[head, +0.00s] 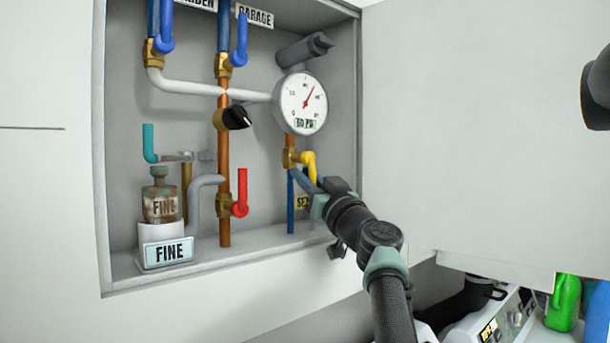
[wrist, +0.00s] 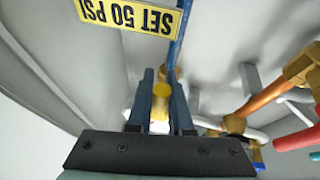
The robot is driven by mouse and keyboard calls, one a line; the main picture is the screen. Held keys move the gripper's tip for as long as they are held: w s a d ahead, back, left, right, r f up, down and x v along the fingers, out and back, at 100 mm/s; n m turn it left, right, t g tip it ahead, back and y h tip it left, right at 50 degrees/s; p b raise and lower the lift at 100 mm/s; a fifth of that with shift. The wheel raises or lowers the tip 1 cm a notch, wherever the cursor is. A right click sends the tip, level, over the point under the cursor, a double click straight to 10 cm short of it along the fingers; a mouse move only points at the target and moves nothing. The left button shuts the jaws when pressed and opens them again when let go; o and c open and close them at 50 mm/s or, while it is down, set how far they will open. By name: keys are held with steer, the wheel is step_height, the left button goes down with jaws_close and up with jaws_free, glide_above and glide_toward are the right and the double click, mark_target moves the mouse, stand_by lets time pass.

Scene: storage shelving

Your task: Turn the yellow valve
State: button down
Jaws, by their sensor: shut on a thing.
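The yellow valve (head: 309,160) is an L-shaped lever on a brass fitting under the round gauge in the head view. Its arm bends down on the right side of the pipe. My gripper (head: 303,180) reaches in from the lower right. In the wrist view the yellow lever (wrist: 161,103) sits between the two blue-grey fingers of my gripper (wrist: 161,95), which are shut on it. The fingers partly hide the lever. The gauge (head: 301,102) has a white face, and its red needle points to the upper right.
A red lever (head: 241,193), black knob (head: 236,117), teal lever (head: 149,143) and blue levers (head: 242,40) share the cabinet. The "FINE" bottle (head: 160,200) stands left. A "SET 50 PSI" label (wrist: 131,15) is near the fingers. The cabinet's right wall (head: 344,110) is close to my gripper.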

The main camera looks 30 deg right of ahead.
stand_by(0.3)
steer(key=c, duration=0.8)
jaws_free()
steer(key=shift+c, duration=0.2)
steer(key=b+v, duration=0.7)
steer(key=v, duration=0.6)
